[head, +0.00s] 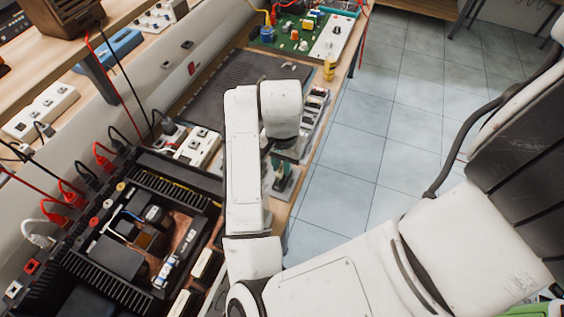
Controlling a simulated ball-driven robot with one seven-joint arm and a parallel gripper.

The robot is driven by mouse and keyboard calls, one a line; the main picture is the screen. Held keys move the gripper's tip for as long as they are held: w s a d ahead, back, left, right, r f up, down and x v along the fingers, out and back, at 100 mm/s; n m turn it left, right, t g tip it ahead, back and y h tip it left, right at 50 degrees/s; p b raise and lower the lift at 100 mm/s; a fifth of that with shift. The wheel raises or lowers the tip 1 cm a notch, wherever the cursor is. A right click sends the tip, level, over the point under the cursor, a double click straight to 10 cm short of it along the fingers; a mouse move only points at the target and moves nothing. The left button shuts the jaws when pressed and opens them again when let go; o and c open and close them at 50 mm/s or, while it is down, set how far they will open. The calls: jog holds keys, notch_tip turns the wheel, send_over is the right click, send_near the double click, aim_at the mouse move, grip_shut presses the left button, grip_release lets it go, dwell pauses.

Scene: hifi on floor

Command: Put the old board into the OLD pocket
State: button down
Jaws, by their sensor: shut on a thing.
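My gripper (284,161) is at the end of my white arm, pointing down over the right-hand edge of the workbench. My arm hides most of it from above. It is shut on a small green piece (281,173), which looks like the old board; only a little of it shows, and its label cannot be read. A grey holder or tray (318,97) lies along the bench edge just beyond the gripper and runs partly under my arm. I cannot make out an OLD label or tell which pocket is which.
A dark flat mat (225,88) lies behind my arm. A large green circuit board (292,38) stands at the back, with a small yellow part (330,68) nearer. An open black chassis (140,240) with red and black leads fills the left. The tiled floor (385,120) at right is clear.

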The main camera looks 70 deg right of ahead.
jog(key=shift+f+b, duration=0.75)
jog(key=shift+f, duration=0.1)
dwell(0.9)
jog(key=c, duration=1)
grip_release()
jog(key=shift+r, duration=0.1)
notch_tip(320, 180, up, 11)
jog(key=shift+f+p, duration=0.15)
jog(key=shift+p, duration=0.9)
